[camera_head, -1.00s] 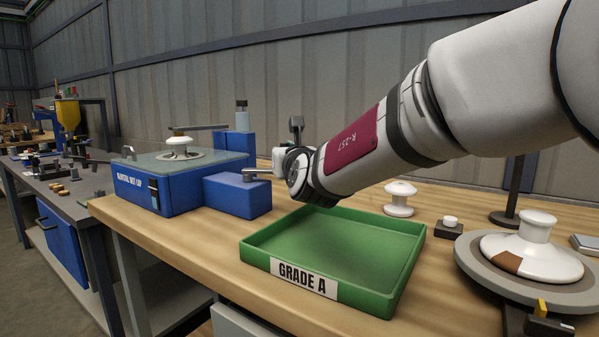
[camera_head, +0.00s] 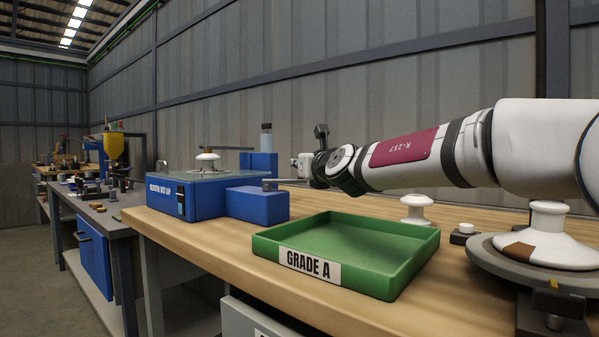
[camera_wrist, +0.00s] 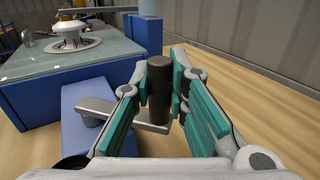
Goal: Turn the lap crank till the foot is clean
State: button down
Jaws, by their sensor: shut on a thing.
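The blue lap machine (camera_head: 172,199) stands on the wooden bench, with a grey-green top and a side housing (camera_head: 256,204). A white insulator (camera_head: 207,163) sits on its top under a thin arm; it also shows in the wrist view (camera_wrist: 70,36). The foot's underside is hidden. The crank, a flat grey lever (camera_wrist: 135,118) with an upright dark handle (camera_wrist: 159,92), sits above the blue housing in the wrist view. My gripper (camera_wrist: 165,95) is shut on the handle, its teal pads on either side.
A green tray (camera_head: 272,248) marked GRADE A lies empty in front of my arm. A white insulator (camera_head: 416,210) stands behind it. At right, another insulator with a brown patch (camera_head: 547,246) rests on a round grey plate (camera_head: 478,253).

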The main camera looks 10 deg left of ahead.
jog(key=shift+w, duration=0.15)
dwell(0.5)
jog(key=c, duration=1.5)
grip_release()
jog(key=shift+c, duration=0.2)
jog(key=shift+v, duration=0.85)
jog(key=v, duration=1)
jog(key=shift+d, duration=0.2)
